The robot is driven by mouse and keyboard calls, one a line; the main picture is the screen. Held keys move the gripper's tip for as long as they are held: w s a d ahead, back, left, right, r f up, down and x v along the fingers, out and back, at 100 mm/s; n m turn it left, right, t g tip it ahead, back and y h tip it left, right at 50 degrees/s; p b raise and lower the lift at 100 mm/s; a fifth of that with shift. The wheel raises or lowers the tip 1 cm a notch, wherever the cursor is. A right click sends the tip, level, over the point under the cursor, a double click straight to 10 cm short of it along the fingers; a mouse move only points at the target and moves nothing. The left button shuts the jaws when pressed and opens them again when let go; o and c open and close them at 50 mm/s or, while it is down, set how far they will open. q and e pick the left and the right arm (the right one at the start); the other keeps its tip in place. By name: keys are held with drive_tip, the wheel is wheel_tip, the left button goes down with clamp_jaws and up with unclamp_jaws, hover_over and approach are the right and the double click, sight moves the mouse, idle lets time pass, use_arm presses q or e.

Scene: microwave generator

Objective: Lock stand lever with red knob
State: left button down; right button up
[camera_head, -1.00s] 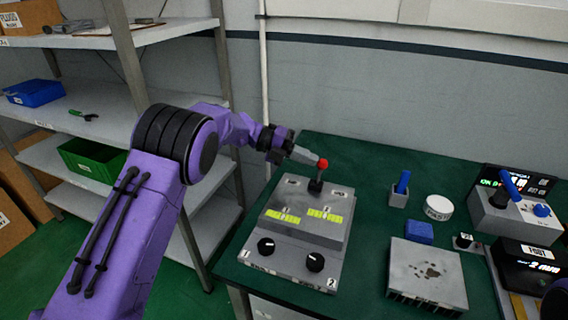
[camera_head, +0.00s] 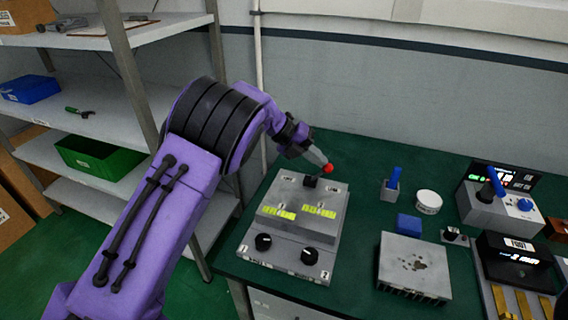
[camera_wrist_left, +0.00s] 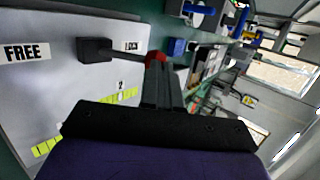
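The stand lever (camera_head: 311,182) has a red knob (camera_head: 327,168) and rises from the top of a grey control box (camera_head: 290,235). It leans right in the head view. My left gripper (camera_head: 319,159) reaches it from the upper left, with its fingertips at the knob. In the left wrist view the red knob (camera_wrist_left: 156,57) shows at the tips of the close-set fingers (camera_wrist_left: 162,72), which partly hide it. The lever's black base (camera_wrist_left: 95,50) lies between a FREE label (camera_wrist_left: 25,52) and a partly hidden LOCK label (camera_wrist_left: 131,46). My right gripper is not in view.
The box has two black dials (camera_head: 308,256) in front. To its right on the green table stand a grey finned block (camera_head: 412,262), a blue block (camera_head: 409,223), a white round can (camera_head: 429,200) and a blue-handled switch (camera_head: 392,180). A shelf (camera_head: 80,100) stands at left.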

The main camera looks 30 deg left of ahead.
use_arm(q)
drive_tip(key=shift+d+f, duration=0.1)
drive_tip(key=shift+d, duration=0.05)
drive_tip(key=r+p+v, duration=0.1)
drive_tip(key=v, duration=1.3)
drive_tip(key=shift+d, duration=0.3)
drive_tip(key=shift+w+d, duration=0.1)
